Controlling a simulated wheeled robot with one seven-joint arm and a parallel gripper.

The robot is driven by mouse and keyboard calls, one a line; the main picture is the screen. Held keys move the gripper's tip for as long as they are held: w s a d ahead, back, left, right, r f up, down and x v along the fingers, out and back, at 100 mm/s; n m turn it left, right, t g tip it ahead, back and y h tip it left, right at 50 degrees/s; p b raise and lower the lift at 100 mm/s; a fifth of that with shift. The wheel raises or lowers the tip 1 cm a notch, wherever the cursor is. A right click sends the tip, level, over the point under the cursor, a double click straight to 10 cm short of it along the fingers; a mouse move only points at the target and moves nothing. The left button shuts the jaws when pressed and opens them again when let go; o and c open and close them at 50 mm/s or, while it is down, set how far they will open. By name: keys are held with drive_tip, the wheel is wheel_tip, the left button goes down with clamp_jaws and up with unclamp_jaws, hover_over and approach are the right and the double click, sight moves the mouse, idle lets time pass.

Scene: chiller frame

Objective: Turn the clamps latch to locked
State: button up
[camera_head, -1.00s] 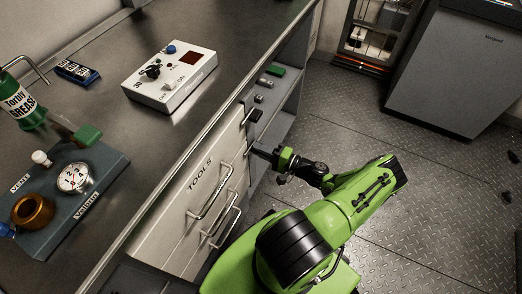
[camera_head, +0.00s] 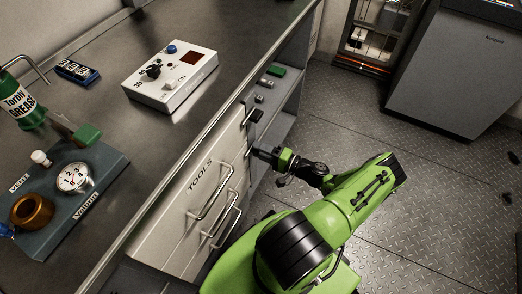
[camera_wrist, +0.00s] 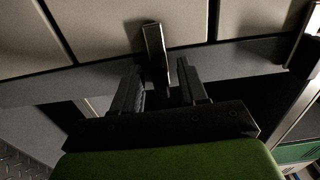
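My gripper (camera_head: 262,153) is at the front of the cabinet, just right of the TOOLS drawers. In the wrist view my gripper (camera_wrist: 160,78) is open, with a dark finger on each side. A dark upright lever, apparently the clamps latch (camera_wrist: 154,45), stands on the cabinet front. No lock marking can be read.
The TOOLS drawers (camera_head: 190,205) have protruding bar handles (camera_head: 208,207) left of my gripper. An open shelf (camera_head: 287,92) holds small items, including a green one (camera_head: 276,71). A switch box (camera_head: 170,76) stands on the worktop.

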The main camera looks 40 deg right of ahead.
drive_tip(key=shift+s, duration=0.1)
drive_tip(key=v, duration=1.5)
drive_tip(key=shift+s+p, duration=0.3)
drive_tip(key=shift+p, duration=0.15)
drive_tip(key=shift+d, duration=0.1)
